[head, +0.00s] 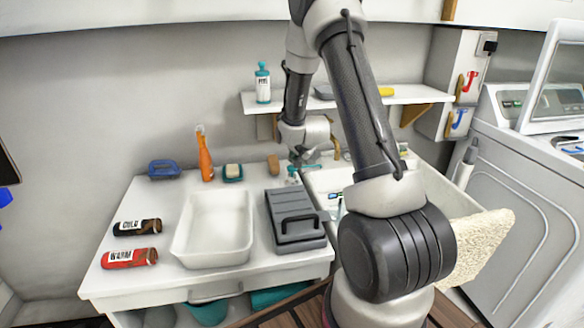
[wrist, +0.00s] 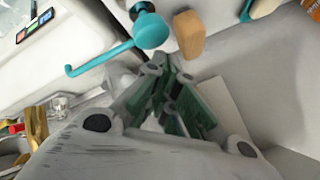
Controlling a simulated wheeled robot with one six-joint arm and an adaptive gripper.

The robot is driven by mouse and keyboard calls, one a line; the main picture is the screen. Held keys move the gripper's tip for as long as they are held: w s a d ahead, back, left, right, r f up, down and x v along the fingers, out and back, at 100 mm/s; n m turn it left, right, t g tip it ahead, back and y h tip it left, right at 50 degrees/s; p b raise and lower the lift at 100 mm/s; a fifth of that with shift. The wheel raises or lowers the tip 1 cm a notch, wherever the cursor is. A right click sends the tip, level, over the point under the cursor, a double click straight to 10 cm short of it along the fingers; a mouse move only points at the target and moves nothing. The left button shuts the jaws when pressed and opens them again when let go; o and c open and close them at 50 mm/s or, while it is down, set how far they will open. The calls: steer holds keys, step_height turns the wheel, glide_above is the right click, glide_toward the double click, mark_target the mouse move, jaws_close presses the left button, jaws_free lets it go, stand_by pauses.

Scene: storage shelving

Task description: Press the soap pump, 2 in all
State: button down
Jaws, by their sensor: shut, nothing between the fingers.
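The teal soap pump (head: 292,171) stands at the back of the counter beside the sink, small in the head view. In the wrist view its round teal head (wrist: 152,30) and long thin spout (wrist: 100,58) show clearly, with the spout running to the lower left. My gripper (wrist: 168,66) is shut and empty, its fingertips close to the pump head in the picture. In the head view my gripper (head: 299,158) is right by the pump and partly covers it. I cannot tell whether they touch. The pump's body is mostly hidden.
A tan block (wrist: 188,34) stands close to the pump. On the counter are a white basin (head: 213,258), a grey lidded case (head: 287,204), an orange bottle (head: 205,160) and a soap dish (head: 233,179). A wall shelf (head: 410,97) holds a teal-capped bottle (head: 262,85).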

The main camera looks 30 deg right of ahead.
steer(key=shift+r, duration=2.5)
step_height(320, 180, up, 4)
steer(key=shift+f, duration=0.1)
stand_by(0.4)
steer(key=shift+f, duration=4.4)
steer(key=shift+f, duration=0.1)
steer(key=shift+f, duration=0.3)
